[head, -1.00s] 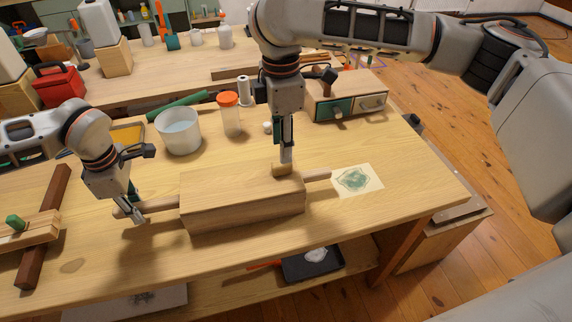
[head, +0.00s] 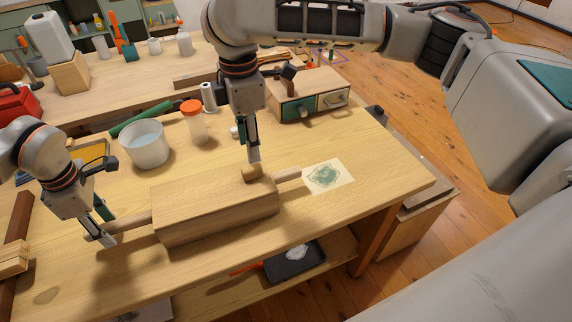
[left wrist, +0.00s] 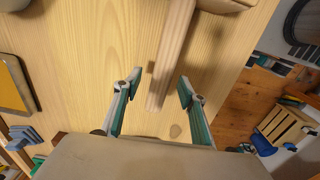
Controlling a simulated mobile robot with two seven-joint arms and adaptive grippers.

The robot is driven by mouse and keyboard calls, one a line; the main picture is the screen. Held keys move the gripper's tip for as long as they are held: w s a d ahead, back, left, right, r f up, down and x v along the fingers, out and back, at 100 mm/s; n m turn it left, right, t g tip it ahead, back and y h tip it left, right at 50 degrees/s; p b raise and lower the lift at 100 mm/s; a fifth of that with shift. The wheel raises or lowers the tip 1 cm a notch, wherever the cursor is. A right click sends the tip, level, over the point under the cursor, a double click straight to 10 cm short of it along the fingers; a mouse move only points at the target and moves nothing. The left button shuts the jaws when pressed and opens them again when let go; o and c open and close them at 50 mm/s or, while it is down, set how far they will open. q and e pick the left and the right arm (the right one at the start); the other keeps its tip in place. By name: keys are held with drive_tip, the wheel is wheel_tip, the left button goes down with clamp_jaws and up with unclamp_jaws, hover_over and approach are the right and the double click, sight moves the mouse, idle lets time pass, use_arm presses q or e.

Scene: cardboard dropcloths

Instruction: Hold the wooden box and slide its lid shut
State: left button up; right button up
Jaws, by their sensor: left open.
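The wooden box (head: 205,218) lies on the workbench with a round handle at each end. Its lid (head: 195,193) appears as the flat top, with a small wooden block (head: 252,174) near the right end. I cannot tell how far the lid is open. My left gripper (head: 106,229) is open, with its fingers on either side of the left handle (head: 138,220). In the left wrist view the handle (left wrist: 171,60) reaches between the open fingers (left wrist: 153,98). My right gripper (head: 254,158) points down at the block, its fingertips at it; whether they grip it is unclear.
A white tub (head: 144,145), an orange-capped jar (head: 194,122) and a small drawer unit (head: 310,97) stand behind the box. A stained sheet (head: 327,176) lies to its right. Dark and pale wooden pieces lie at the left edge. The bench is clear around the sheet.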

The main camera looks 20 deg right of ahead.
use_arm(q)
drive_tip(key=shift+r+p, duration=2.3)
drive_tip(key=shift+r, duration=1.05)
drive_tip(key=shift+s+f, duration=0.1)
